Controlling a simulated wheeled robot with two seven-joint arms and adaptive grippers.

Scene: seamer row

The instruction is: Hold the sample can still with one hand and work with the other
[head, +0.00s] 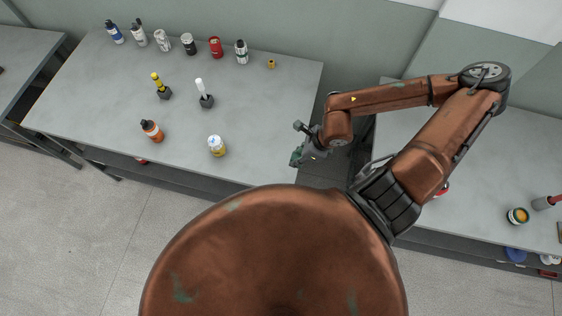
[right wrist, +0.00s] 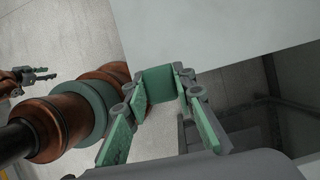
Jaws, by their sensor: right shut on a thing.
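My right gripper (head: 305,143) is at the right front corner of the middle table, reaching in from the right. I cannot tell which can is the sample can.
On the middle table (head: 110,80), an orange bottle (head: 152,130) and two dark holders with a yellow tool (head: 160,85) and a white tool (head: 203,92) stand apart. Several bottles and a red can (head: 215,47) line the back. An orange-topped jar (head: 517,215) is on the right table.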

